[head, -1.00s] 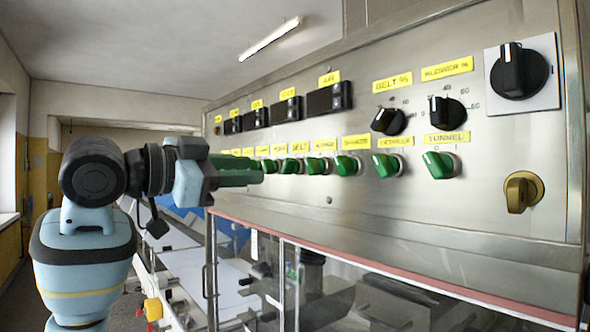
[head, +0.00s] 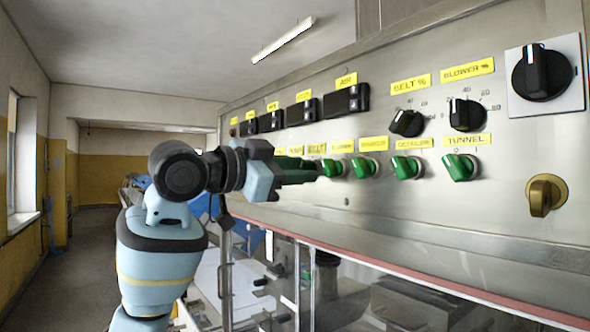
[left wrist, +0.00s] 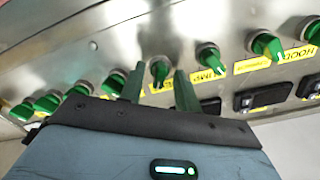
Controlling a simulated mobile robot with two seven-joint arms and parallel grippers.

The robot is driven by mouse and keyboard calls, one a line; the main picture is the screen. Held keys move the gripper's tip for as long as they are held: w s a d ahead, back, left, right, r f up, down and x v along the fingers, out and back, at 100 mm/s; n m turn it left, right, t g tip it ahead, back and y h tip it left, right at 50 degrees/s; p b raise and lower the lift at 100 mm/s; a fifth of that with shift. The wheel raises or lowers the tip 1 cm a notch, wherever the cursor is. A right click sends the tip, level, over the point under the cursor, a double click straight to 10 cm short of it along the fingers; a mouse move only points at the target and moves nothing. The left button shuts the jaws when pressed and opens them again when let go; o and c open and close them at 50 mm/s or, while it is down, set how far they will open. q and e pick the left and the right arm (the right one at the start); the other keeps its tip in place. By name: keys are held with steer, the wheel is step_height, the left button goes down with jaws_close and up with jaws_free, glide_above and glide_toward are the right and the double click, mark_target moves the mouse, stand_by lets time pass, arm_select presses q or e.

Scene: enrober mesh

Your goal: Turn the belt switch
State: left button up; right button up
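The belt switch (left wrist: 158,70) is a green rotary knob on the steel panel, in the left wrist view between my two green fingers. In the head view its yellow BELT label (head: 317,143) shows, but the knob is mostly hidden behind my left gripper (head: 308,172). My left gripper (left wrist: 160,84) is open, with one finger on each side of the knob. I cannot tell whether the fingers touch it. My right gripper is in neither view.
More green switches flank it, including the tunnel switch (head: 460,166). Black dials (head: 467,114), displays (head: 346,101) and a brass knob (head: 545,195) are on the same panel. A red-edged clear guard (head: 400,265) lies below. The aisle at left (head: 75,250) is free.

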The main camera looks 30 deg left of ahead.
arm_select(q)
jaws_close()
steer(key=shift+n, duration=0.4)
steer(key=n, duration=1.1)
steer(key=shift+d, duration=0.1)
stand_by(0.5)
